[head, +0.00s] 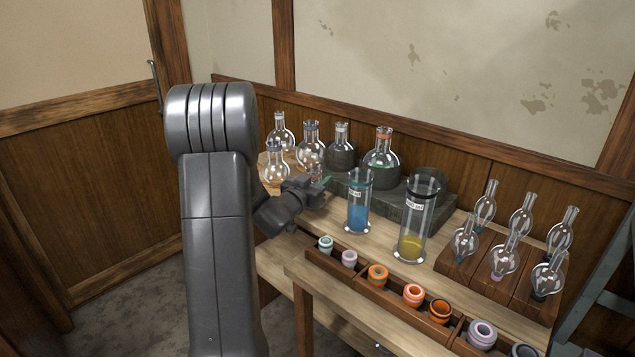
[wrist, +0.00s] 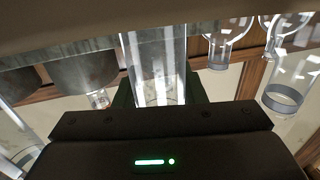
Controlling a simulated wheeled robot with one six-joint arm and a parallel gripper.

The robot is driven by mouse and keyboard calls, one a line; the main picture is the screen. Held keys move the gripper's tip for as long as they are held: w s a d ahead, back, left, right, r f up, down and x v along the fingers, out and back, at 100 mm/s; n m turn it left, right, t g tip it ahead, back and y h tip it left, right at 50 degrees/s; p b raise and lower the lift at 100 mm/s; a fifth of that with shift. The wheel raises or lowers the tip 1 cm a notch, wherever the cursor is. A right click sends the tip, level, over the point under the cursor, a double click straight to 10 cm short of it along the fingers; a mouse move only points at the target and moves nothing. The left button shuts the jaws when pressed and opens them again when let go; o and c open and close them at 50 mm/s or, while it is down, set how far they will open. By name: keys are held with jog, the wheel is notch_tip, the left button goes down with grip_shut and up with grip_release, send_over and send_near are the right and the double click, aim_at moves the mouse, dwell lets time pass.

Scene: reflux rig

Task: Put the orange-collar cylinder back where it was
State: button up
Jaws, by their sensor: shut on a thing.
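My gripper (head: 324,184) is out over the back left of the bench, partly behind my arm in the head view. In the wrist view its dark fingers (wrist: 160,92) are shut on a clear glass cylinder (wrist: 155,58). The held cylinder's orange collar is not clear in the wrist view. In the head view a bit of glass with a reddish band (head: 316,171) shows just above the gripper; I cannot tell whether it belongs to the held cylinder. A cylinder with blue liquid (head: 358,216) and a larger one with yellow liquid (head: 411,243) stand upright to the right.
Several round flasks (head: 382,160) stand behind the gripper, some on a dark raised block (head: 440,203). A divided wooden tray (head: 391,296) with coloured rings runs along the front. Bulbed glass pieces (head: 504,257) stand on wooden blocks at the right. The blue-liquid cylinder is close beside my gripper.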

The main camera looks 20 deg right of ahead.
jog(key=shift+f, duration=0.2)
jog(key=o, duration=1.1)
jog(key=shift+c, duration=0.2)
jog(key=shift+r, duration=0.2)
jog(key=v, duration=1.2)
